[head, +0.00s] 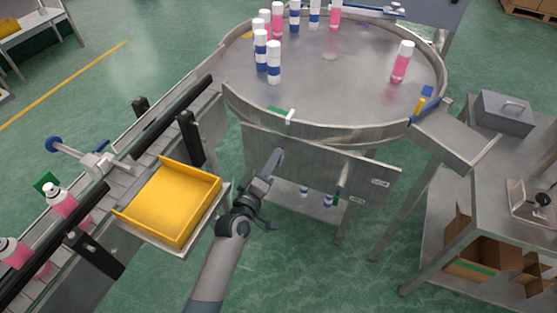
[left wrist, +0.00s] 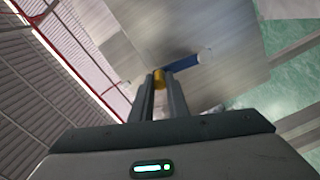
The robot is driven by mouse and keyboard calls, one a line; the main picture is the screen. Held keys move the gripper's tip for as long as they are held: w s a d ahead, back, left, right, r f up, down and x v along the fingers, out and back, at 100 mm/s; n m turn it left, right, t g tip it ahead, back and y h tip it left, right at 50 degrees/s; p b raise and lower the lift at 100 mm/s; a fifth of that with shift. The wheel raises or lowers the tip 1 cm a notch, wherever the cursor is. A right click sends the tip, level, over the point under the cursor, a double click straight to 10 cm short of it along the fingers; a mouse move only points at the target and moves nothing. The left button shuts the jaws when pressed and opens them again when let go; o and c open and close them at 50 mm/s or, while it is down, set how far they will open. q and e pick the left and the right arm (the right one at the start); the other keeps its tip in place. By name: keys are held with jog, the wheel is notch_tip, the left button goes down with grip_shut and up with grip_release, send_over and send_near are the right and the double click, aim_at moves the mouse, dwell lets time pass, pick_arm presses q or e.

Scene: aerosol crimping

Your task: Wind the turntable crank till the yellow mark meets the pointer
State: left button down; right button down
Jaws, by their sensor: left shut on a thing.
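The round steel turntable (head: 335,85) fills the upper middle of the head view. A yellow mark (head: 420,105) shows at its right rim, just below a blue block. A small white piece (head: 289,117) with a green strip beside it sits on the near rim; I cannot tell if it is the pointer. My left gripper (head: 275,160) is in front of the steel panel below the turntable. In the left wrist view its fingers (left wrist: 158,90) are shut on a yellow knob (left wrist: 159,77), next to a blue crank arm (left wrist: 185,63). The crank is hidden in the head view.
Several pink and blue-banded cans stand on the turntable, mostly at the back left. A yellow tray (head: 170,203) sits beside the conveyor (head: 130,160) on the left. A steel chute (head: 455,137) and a table with a grey box (head: 503,112) stand at the right.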

pick_arm(q)
jog(key=shift+w+a+r+n, duration=0.15)
jog(key=shift+a+n, duration=0.2)
jog(key=shift+n, duration=0.25)
pick_arm(e)
jog(key=shift+r, duration=0.15)
pick_arm(q)
jog(key=c, duration=1.7)
grip_release()
